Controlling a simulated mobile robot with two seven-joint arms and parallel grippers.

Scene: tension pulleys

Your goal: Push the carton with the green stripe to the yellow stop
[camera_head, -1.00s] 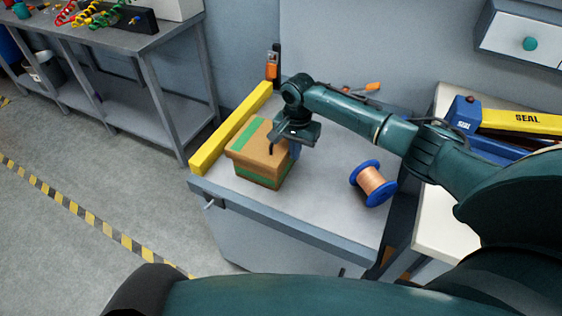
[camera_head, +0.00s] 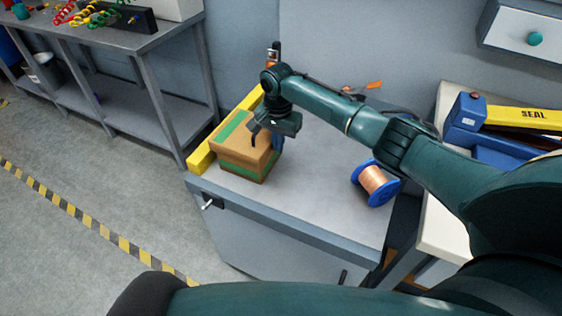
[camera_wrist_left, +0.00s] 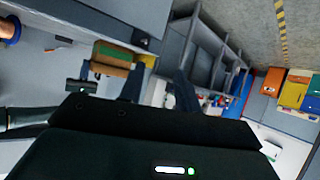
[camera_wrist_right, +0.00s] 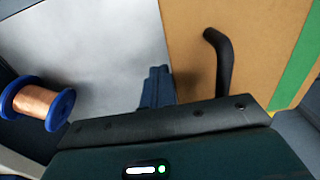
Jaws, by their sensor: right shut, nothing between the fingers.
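The brown carton with green stripes (camera_head: 232,154) stands upright near the left side of the grey bench top. It also shows in the left wrist view (camera_wrist_left: 112,57) and the right wrist view (camera_wrist_right: 257,40). The yellow stop (camera_head: 201,157) is a long bar along the bench's left edge, partly hidden behind the carton. The carton is close beside it; I cannot tell if they touch. My right gripper (camera_head: 278,144) is shut and empty, low at the carton's right side; contact is unclear. My left gripper (camera_wrist_left: 158,88) shows only in its wrist view, fingers apart and empty.
A blue spool of copper wire (camera_head: 375,183) lies on the bench to the right of the carton. An orange-handled tool (camera_head: 374,86) lies at the back. The bench's middle is clear. A blue and yellow SEAL device (camera_head: 515,118) is on the right table.

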